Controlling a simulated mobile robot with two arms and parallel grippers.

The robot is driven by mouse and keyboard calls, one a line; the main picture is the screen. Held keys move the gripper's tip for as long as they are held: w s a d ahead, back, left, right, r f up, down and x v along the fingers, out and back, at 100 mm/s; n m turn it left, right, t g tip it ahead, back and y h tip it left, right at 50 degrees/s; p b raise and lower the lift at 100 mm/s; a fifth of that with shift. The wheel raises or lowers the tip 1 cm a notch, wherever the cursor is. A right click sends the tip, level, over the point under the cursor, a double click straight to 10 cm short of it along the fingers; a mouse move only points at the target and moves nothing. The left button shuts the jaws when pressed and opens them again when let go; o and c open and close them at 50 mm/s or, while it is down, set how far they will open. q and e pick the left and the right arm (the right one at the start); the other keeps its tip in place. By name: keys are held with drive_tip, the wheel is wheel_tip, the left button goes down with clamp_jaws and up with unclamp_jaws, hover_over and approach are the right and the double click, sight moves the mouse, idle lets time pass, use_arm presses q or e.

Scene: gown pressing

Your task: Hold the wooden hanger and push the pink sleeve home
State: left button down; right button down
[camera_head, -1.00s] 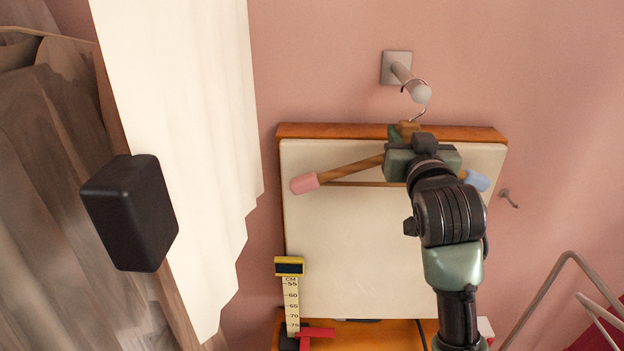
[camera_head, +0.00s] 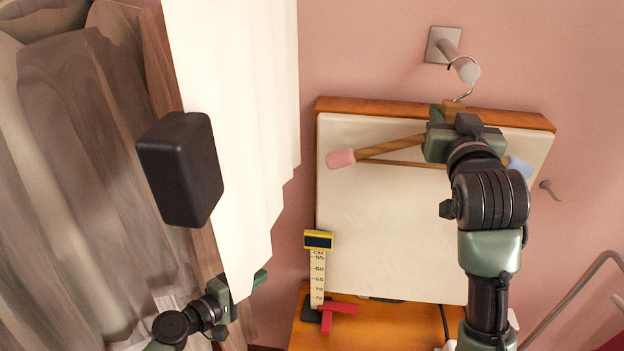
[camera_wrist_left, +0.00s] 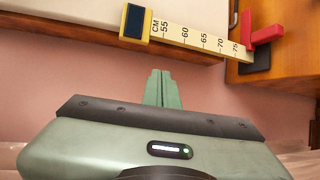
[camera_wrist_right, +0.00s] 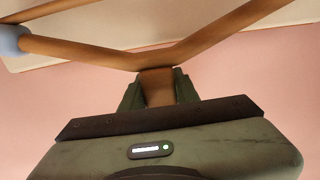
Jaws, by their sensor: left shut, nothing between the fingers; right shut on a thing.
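The wooden hanger (camera_head: 394,146) hangs by its hook from a grey wall peg (camera_head: 461,66), in front of a cream padded board. The pink sleeve (camera_head: 341,159) sits at its left end and a blue sleeve (camera_head: 518,167) at its right end. How far the pink sleeve is on cannot be told. My right gripper (camera_head: 450,122) is shut on the hanger's neck, which also shows between its fingers in the right wrist view (camera_wrist_right: 157,88). My left gripper (camera_head: 259,279) is shut and empty, low and left of the board, well below the pink sleeve; its closed fingers show in the left wrist view (camera_wrist_left: 161,90).
A measuring ruler (camera_head: 318,275) with a yellow head and red foot stands on the wooden table (camera_head: 385,327). White cloth (camera_head: 235,120) and brown drapes (camera_head: 90,150) hang at left, near my left arm. A black box (camera_head: 180,168) is in front of them. A small hook (camera_head: 549,189) is at right.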

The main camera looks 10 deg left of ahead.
sight(341, 168)
drive_tip(key=shift+f, duration=0.1)
use_arm(q)
wheel_tip(341, 168, up, 24)
drive_tip(key=s+d+f+t+h, duration=0.1)
drive_tip(key=d+t+h, duration=0.15)
drive_tip(key=h, duration=0.45)
drive_tip(key=s+d+x, duration=0.2)
drive_tip(key=x, duration=1)
drive_tip(key=shift+r, duration=0.45)
drive_tip(key=shift+w+d, duration=0.1)
drive_tip(key=shift+d, duration=0.1)
drive_tip(key=shift+d+r, duration=0.25)
drive_tip(key=shift+d, duration=0.4)
drive_tip(key=shift+d+r, duration=0.25)
drive_tip(key=shift+d, duration=0.45)
drive_tip(key=shift+d+r, duration=0.3)
drive_tip(key=shift+d, duration=0.35)
drive_tip(key=shift+a, duration=0.15)
